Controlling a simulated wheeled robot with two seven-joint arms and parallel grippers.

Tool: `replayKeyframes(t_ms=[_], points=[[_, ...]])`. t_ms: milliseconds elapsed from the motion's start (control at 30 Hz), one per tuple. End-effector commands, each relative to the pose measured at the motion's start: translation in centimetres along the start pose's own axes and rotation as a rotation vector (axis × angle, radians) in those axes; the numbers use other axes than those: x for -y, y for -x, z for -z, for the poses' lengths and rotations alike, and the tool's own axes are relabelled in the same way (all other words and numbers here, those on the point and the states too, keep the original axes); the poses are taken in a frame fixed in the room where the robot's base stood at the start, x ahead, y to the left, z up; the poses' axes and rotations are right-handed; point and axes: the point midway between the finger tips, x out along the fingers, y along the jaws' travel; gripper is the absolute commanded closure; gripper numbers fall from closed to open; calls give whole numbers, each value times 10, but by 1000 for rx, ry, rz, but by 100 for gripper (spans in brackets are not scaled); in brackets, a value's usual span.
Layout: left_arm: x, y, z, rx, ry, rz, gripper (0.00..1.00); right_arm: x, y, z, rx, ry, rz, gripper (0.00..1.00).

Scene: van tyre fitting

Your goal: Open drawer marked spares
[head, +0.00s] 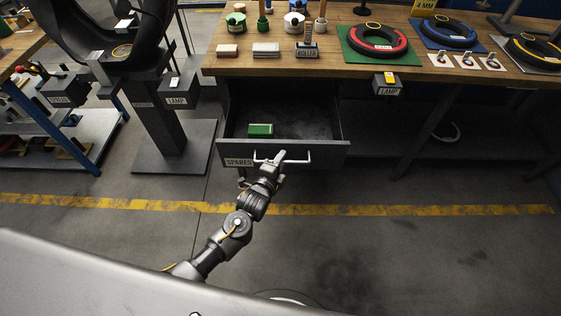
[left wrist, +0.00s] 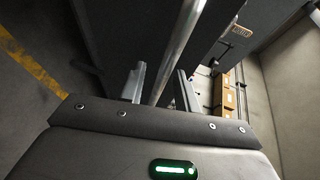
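The drawer marked SPARES (head: 300,152) hangs under the workbench and stands pulled out, its inside visible. A green box (head: 260,130) lies in it at the left. Its label plate (head: 239,162) is on the left of the front, beside the pale bar handle (head: 297,157). My left gripper (head: 275,165) is at the handle's left half. In the left wrist view the handle bar (left wrist: 180,50) runs between the two fingers of my left gripper (left wrist: 160,85), with a gap showing on each side. The fingers look open around the bar. My right gripper is not in view.
The workbench top (head: 330,70) carries tyres on coloured mats, tins and small blocks. Two LAMP switch boxes (head: 388,84) and (head: 178,92) stand near its front and left. A machine stand (head: 165,120) is on the left. The floor before the drawer is clear, with a yellow stripe (head: 400,210).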

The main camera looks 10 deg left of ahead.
Motion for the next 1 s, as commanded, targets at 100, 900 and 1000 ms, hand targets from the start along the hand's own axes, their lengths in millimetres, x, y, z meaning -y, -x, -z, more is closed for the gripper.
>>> replayKeyframes(t_ms=[100,900,1000], points=[[-1,9,0,0,-1,0,68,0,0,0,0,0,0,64],[0,108,0,0,-1,-1,68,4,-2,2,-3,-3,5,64],[0,108,0,0,-1,-1,68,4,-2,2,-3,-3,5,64]])
